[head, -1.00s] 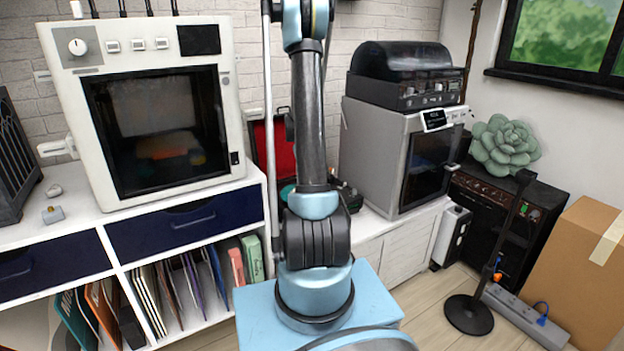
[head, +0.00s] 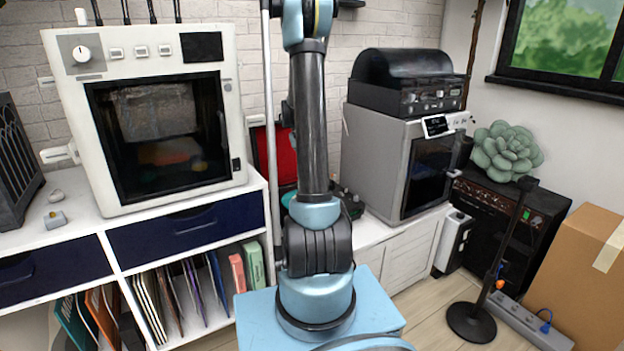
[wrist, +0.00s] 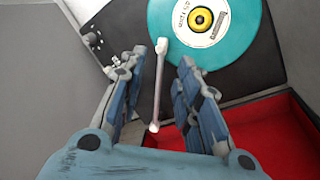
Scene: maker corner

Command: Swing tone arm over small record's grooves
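The small record (wrist: 240,50) is a teal disc with a white label and yellow centre, at the top of the wrist view on a dark deck. The tone arm (wrist: 157,90) is a thin pale bar lying left of the record. Its upper end overlaps the record's left edge in the picture; I cannot tell its height over it. My gripper (wrist: 160,63) is open, with one blue finger on each side of the tone arm; visible gaps separate them. In the head view my arm hides most of the player; a red lid (head: 284,157) shows behind it.
A red-lined case part (wrist: 275,145) lies right of my gripper in the wrist view. Dark deck with small knobs (wrist: 92,40) is at left. A white oven-like machine (head: 152,120) and a grey machine (head: 375,150) flank the player on the white cabinets.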

